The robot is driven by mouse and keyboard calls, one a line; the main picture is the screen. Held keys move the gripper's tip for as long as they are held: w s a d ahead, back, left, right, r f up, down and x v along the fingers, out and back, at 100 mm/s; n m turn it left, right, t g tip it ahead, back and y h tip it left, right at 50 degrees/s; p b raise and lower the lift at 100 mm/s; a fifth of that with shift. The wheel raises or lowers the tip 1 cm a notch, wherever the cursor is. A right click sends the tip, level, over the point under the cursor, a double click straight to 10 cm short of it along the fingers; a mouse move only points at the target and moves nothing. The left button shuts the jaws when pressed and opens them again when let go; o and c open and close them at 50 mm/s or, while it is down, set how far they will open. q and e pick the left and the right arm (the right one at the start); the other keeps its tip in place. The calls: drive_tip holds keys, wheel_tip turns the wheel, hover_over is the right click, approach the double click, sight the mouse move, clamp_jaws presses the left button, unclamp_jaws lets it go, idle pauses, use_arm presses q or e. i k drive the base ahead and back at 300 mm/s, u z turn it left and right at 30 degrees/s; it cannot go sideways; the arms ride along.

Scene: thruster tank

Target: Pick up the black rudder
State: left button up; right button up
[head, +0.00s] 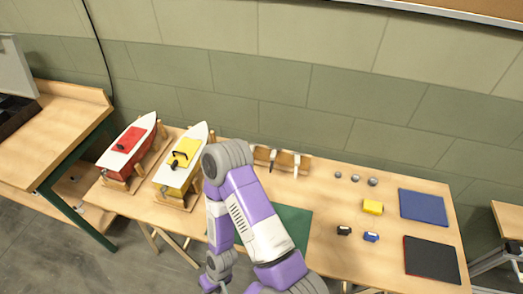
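A small black piece (344,230) lies on the table right of the middle, beside a small blue piece (371,237); it is too small to tell for sure that it is the black rudder. Other dark parts show on the red-decked boat (126,141) and the yellow boat (181,163) at the left. One of my purple and grey arms rises from the bottom edge and bends back down, its wrist at the bottom of the picture. I cannot see fingertips of either gripper.
A yellow block (373,207), a blue mat (423,207) and a black mat (432,260) lie at the right of the table. Several grey balls (355,178) sit at the back. A green mat (290,222) is partly behind my arm. Wooden stands (280,159) stand behind it.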

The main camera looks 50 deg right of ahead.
sight(272, 157)
drive_tip(key=z, duration=0.65)
drive_tip(key=k, duration=0.35)
drive_tip(key=z, duration=1.05)
